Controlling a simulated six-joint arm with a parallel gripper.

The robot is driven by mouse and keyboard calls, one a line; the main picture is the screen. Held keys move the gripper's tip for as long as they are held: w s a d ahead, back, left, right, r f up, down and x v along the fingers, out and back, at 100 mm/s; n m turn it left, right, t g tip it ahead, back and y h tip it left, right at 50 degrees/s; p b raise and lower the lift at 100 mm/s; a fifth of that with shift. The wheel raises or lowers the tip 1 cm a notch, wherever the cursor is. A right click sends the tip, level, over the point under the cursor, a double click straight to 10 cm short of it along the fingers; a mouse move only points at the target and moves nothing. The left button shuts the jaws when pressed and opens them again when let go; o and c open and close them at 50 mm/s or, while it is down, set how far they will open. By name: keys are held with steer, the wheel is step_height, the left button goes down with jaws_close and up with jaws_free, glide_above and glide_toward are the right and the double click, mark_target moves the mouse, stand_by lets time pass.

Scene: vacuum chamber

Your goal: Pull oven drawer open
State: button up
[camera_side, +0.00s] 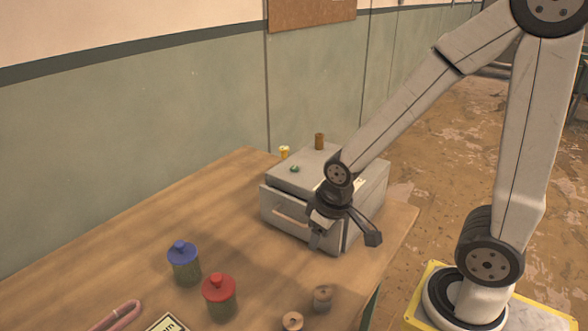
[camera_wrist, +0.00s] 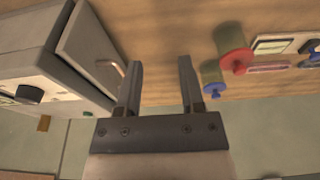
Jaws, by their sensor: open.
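The oven (camera_side: 322,172) is a grey metal box on the wooden table. Its drawer (camera_side: 276,206) is the grey front panel with a pale bar handle (camera_side: 291,216). In the wrist view the drawer (camera_wrist: 88,42) is at upper left, with a narrow gap between its panel and the oven body (camera_wrist: 28,48). My gripper (camera_side: 345,238) is in front of the oven's right part and hides some of the drawer. In the wrist view my gripper (camera_wrist: 159,62) is open and empty. The handle (camera_wrist: 110,67) lies just left of the left finger, not between the fingers; contact cannot be told.
A blue-lidded jar (camera_side: 184,264) and a red-lidded jar (camera_side: 218,296) stand on the table in front of the oven. A pink tube (camera_side: 116,316) lies at lower left. The left tabletop is clear.

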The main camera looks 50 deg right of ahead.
steer(key=shift+w, duration=0.2)
steer(key=g+h, duration=0.3)
steer(key=h, duration=1.1)
glide_toward(289, 219)
steer(key=s+a+f, duration=0.1)
steer(key=shift+w+a+f+h, duration=0.2)
steer(key=shift+w+a+h, duration=0.35)
steer(key=shift+h, duration=0.25)
steer(key=shift+d, duration=0.2)
steer(key=shift+x, duration=5.9)
steer(key=shift+w, duration=0.15)
jaws_close()
